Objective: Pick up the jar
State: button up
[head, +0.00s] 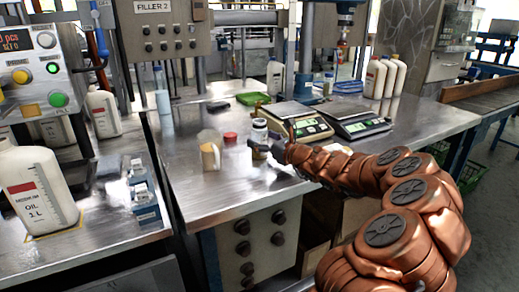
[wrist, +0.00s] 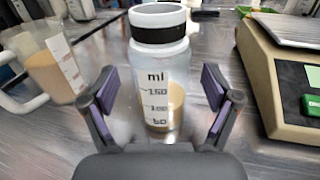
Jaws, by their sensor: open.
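The jar (wrist: 158,75) is a clear, upright container with a dark band at its neck and ml marks on its side. A tan layer shows in its lower part. It stands on the metal table between the fingers of my gripper (wrist: 160,108) in the wrist view. The fingers are open, with a gap on each side of the jar. In the head view the jar (head: 259,134) stands left of the scales, with my gripper (head: 275,150) close at its right side.
Scales (head: 300,125) stand close on the right. White bottles (head: 385,78) stand at the back right. The table's front left is clear.

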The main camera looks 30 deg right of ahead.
jog(key=shift+w+a, duration=0.1)
jog(key=shift+w, duration=0.65)
jog(key=c, duration=1.3)
